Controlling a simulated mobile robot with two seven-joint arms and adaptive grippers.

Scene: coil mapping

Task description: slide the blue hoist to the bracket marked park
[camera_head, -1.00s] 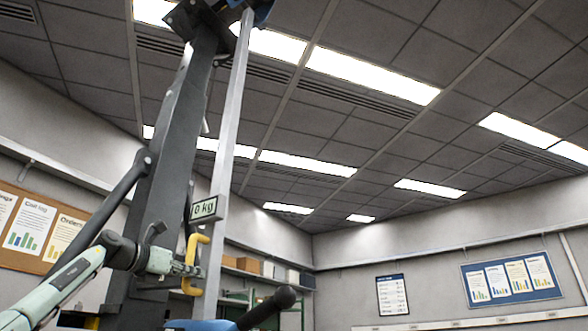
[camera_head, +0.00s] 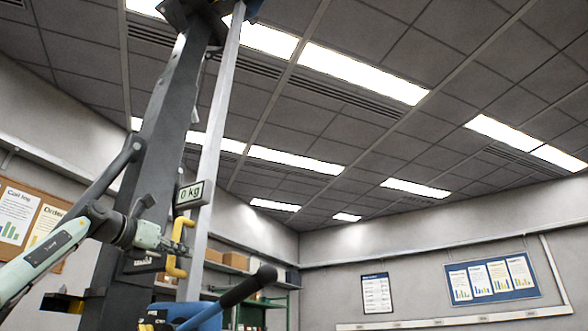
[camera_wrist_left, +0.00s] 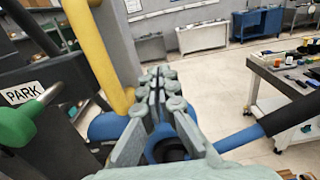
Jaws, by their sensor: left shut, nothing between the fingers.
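The blue hoist (camera_head: 203,317) shows at the bottom of the head view, by the tall silver rail and dark column, with a black-gripped lever (camera_head: 245,290) sticking up right. A yellow bent handle (camera_head: 176,268) stands above it; in the wrist view it is a thick yellow bar (camera_wrist_left: 98,50). My left gripper (camera_head: 186,249) is shut and empty, right beside the yellow handle; whether they touch I cannot tell. In the wrist view its fingers (camera_wrist_left: 163,82) lie over blue parts of the hoist (camera_wrist_left: 108,126). A white PARK label (camera_wrist_left: 20,94) is at the left. My right gripper is not in view.
A green knob (camera_wrist_left: 18,124) on a metal rod is near the PARK label. A workbench with tools (camera_wrist_left: 290,70) stands at the right of the wrist view, with open floor between.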

